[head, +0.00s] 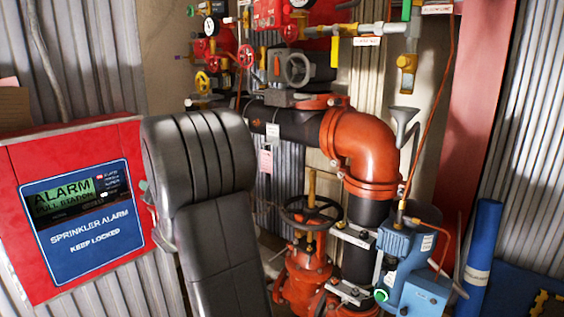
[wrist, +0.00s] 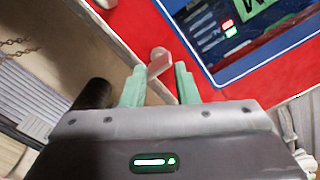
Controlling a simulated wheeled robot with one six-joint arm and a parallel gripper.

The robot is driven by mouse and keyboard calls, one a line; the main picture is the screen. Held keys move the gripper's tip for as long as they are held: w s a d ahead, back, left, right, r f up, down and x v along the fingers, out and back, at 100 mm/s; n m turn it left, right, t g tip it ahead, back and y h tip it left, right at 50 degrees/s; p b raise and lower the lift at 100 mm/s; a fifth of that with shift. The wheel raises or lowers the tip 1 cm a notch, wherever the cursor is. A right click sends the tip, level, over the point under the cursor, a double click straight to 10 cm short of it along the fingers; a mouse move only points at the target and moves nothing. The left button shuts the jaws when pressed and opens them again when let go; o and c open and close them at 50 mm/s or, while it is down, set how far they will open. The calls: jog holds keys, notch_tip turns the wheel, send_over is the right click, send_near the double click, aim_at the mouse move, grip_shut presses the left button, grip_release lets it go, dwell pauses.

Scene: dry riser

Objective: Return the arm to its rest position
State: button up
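My gripper (wrist: 160,70) shows in the wrist view with its two green fingers apart. A small pale lever (wrist: 159,58) on the edge of the red alarm box (wrist: 215,75) shows between the fingertips. I cannot tell whether the fingers touch it. In the head view my dark arm rises in the middle, beside the right edge of the red alarm box (head: 80,140). The arm hides most of my gripper there.
Right of my arm stand an orange pipe elbow (head: 360,150), a black handwheel (head: 312,212) and a blue pump unit (head: 408,262). Gauges and valves (head: 215,40) sit above. A blue cylinder (head: 478,255) stands at the right by a red column (head: 478,120).

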jog(key=n, duration=0.6)
jog(key=shift+s+a, duration=0.1)
jog(key=shift+s, duration=0.05)
dwell(0.6)
